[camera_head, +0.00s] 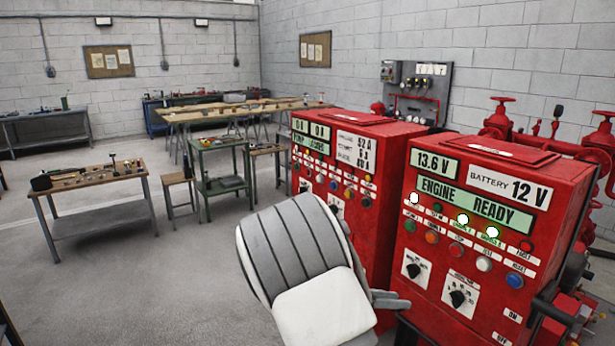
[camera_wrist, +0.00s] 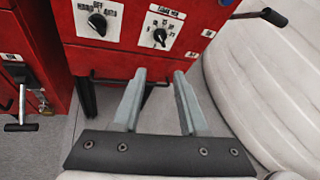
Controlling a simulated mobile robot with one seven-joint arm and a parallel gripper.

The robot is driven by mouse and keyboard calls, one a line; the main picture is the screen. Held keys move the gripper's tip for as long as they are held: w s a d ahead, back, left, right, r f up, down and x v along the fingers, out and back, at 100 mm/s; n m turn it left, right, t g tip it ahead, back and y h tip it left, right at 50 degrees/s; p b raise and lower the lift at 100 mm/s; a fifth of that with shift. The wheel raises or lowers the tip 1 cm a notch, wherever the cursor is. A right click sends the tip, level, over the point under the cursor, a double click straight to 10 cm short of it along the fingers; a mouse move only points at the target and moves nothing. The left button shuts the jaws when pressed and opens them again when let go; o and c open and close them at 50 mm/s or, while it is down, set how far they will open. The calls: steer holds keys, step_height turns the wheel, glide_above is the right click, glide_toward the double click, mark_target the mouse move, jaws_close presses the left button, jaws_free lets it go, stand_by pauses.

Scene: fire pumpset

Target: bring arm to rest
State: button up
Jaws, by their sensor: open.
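My gripper (camera_wrist: 158,98) shows in the wrist view with its two grey fingers apart and nothing between them. It is in front of the lower face of a red control cabinet (camera_wrist: 140,52), below two rotary knobs. In the head view my white and grey arm stands in front of the red engine cabinet (camera_head: 455,262), whose display reads ENGINE READY. Only part of the gripper shows there, at the cabinet's lower left; the arm hides the rest. Whether the fingers touch the cabinet I cannot tell.
A second red cabinet (camera_head: 372,215) stands close behind my arm. Red pipes and valves (camera_head: 500,115) are at the right. A black-handled lever (camera_wrist: 20,115) is at the wrist view's left. Workbenches (camera_head: 95,180) stand at the left, with open grey floor (camera_head: 150,280) before them.

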steer(key=s+a+r+m+y, duration=0.1)
steer(key=s+r+m+y, duration=0.3)
steer(key=s+m, duration=0.4)
steer(key=s+a+r+m+t+y, duration=0.1)
steer(key=s+a+r+m+y, duration=0.1)
steer(key=s+r+m+y, duration=0.3)
steer(key=s+a+r+m+t+y, duration=0.1)
steer(key=s+r+m+y, duration=0.3)
steer(key=s+m, duration=0.7)
steer(key=s+a+r, duration=0.1)
steer(key=s+r, duration=0.1)
steer(key=s, duration=0.2)
steer(key=shift+r, duration=0.15)
steer(key=shift+s+m, duration=0.1)
steer(key=shift+m, duration=0.2)
